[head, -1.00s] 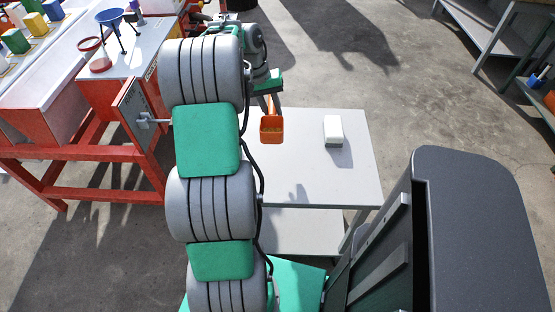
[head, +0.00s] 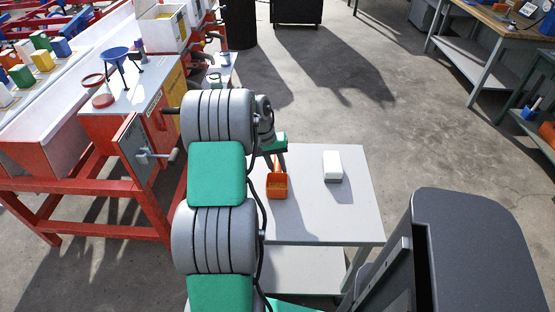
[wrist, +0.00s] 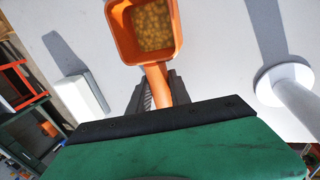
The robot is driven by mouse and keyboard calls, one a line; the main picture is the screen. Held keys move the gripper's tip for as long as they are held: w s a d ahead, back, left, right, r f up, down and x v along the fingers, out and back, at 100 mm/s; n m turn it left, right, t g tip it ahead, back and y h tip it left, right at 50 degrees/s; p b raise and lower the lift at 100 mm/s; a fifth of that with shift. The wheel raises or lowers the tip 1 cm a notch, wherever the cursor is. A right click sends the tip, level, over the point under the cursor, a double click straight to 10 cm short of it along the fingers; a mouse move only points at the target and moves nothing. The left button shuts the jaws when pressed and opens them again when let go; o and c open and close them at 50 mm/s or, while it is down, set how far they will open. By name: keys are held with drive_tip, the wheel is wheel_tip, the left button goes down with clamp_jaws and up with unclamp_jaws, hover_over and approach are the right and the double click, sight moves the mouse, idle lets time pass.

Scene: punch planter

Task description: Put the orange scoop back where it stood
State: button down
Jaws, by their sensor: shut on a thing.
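The orange scoop (head: 277,188) shows in the head view over the left part of the light grey table (head: 340,220). In the wrist view the scoop (wrist: 122,35) holds many small round yellowish pieces. My gripper (wrist: 158,92) is shut on the scoop's handle, with a dark finger on each side. In the head view my gripper (head: 274,160) is partly hidden behind my arm. I cannot tell whether the scoop touches the table top.
A white block (head: 332,166) stands on the table right of the scoop; it also shows in the wrist view (wrist: 80,90). A white post with a round base (wrist: 284,84) stands at the wrist view's right. A red-framed bench (head: 90,180) is left of the table.

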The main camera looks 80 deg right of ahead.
drive_tip(key=shift+f, duration=0.2)
drive_tip(key=c, duration=1.2)
unclamp_jaws()
